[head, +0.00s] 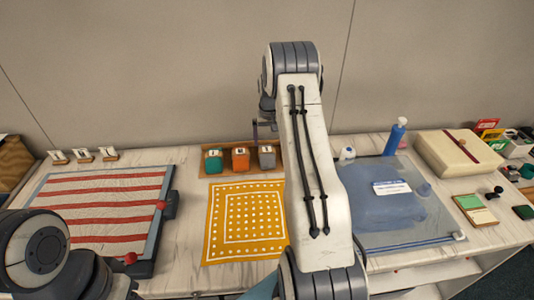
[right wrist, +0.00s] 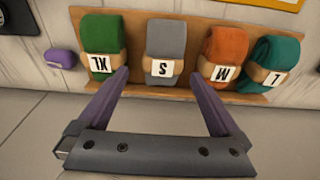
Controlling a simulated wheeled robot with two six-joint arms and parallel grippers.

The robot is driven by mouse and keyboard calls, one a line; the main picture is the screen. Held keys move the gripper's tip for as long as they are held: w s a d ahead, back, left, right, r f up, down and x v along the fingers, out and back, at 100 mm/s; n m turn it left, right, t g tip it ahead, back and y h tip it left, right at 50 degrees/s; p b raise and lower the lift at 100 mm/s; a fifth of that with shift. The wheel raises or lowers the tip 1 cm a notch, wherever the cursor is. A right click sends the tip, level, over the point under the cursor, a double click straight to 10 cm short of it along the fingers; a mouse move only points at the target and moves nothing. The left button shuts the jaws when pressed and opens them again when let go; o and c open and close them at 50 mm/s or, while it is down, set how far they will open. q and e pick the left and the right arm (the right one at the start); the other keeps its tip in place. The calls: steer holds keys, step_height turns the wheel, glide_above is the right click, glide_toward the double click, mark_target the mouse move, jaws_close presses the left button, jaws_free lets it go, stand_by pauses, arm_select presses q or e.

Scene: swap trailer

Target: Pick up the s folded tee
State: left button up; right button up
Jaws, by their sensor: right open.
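The S folded tee (right wrist: 164,48) is a grey roll with a tan band and a white "S" label. It stands in a wooden rack between the green XL and orange M tees in the right wrist view. It also shows in the head view (head: 267,157), just left of my right arm. My right gripper (right wrist: 158,75) is open and empty, its purple fingertips to either side of the S tee's lower part in the picture. Its distance from the tee is hard to judge. In the head view my arm hides most of this gripper. My left gripper is out of view.
The rack (right wrist: 143,88) also holds the green XL (right wrist: 102,42), orange M (right wrist: 226,48) and teal L (right wrist: 275,62) tees closely beside it. A yellow dotted cloth (head: 246,222) lies before the rack. A striped press board (head: 104,205) is left, a blue mat (head: 415,228) right.

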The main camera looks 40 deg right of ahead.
mark_target(267, 151)
steer(key=shift+w+f, duration=0.15)
steer(key=shift+f, duration=0.8)
steer(key=shift+w+f+p, duration=0.15)
steer(key=shift+f+p, duration=0.4)
steer(key=f, duration=0.1)
steer(key=f+p, duration=0.1)
steer(key=f, duration=0.1)
steer(key=shift+w+d+f, duration=0.15)
steer(key=shift+w, duration=0.25)
steer(key=shift+w+f, duration=0.1)
steer(key=shift+f, duration=0.35)
steer(key=c, duration=1.3)
steer(key=shift+d+r, duration=0.1)
steer(key=shift+c, duration=0.2)
